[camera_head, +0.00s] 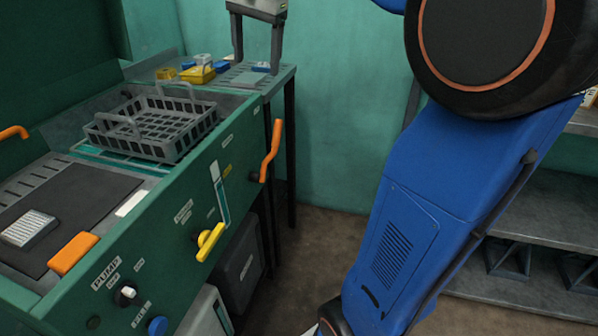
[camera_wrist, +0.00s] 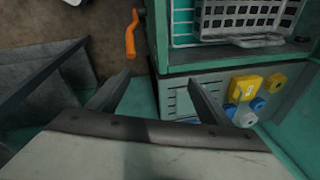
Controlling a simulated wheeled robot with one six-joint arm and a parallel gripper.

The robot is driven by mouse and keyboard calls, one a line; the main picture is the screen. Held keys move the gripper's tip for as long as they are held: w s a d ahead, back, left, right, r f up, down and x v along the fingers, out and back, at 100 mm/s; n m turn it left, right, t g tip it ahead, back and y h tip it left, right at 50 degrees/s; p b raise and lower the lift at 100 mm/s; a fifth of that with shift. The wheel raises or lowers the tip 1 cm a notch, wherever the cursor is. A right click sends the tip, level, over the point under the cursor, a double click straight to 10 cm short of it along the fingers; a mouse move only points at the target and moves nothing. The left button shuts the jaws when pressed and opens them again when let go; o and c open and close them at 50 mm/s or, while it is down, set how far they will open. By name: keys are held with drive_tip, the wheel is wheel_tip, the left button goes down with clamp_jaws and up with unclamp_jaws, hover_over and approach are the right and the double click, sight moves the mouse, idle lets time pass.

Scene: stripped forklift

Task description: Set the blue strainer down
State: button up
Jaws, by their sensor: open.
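My gripper (camera_head: 256,66) is open, pointing down over the slotted side shelf (camera_head: 284,78) at the far end of the green machine. In the wrist view its two fingers (camera_wrist: 158,78) are spread wide with nothing held between them. The pieces are small, so I cannot tell for certain which is the strainer.
A yellow block (camera_head: 198,75) stands among the small parts left of my gripper. A grey wire basket (camera_head: 170,146) sits in the machine's basin. An orange lever (camera_head: 271,150) sticks out from the machine's front near the shelf. Open floor (camera_head: 318,240) lies right of the machine.

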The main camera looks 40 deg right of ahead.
drive_tip(key=s+a+f+n+t, duration=0.1)
drive_tip(key=s+a+f+n, duration=0.2)
drive_tip(key=s+f, duration=0.9)
drive_tip(key=s+a+f+n+t, duration=0.1)
drive_tip(key=s+a+f+n, duration=0.2)
drive_tip(key=s+f+n, duration=0.6)
drive_tip(key=s+f, duration=0.4)
drive_tip(key=s, duration=0.1)
drive_tip(key=shift+s+a+f+n, duration=0.2)
drive_tip(key=shift+s+n, duration=0.1)
drive_tip(key=shift+n, duration=0.1)
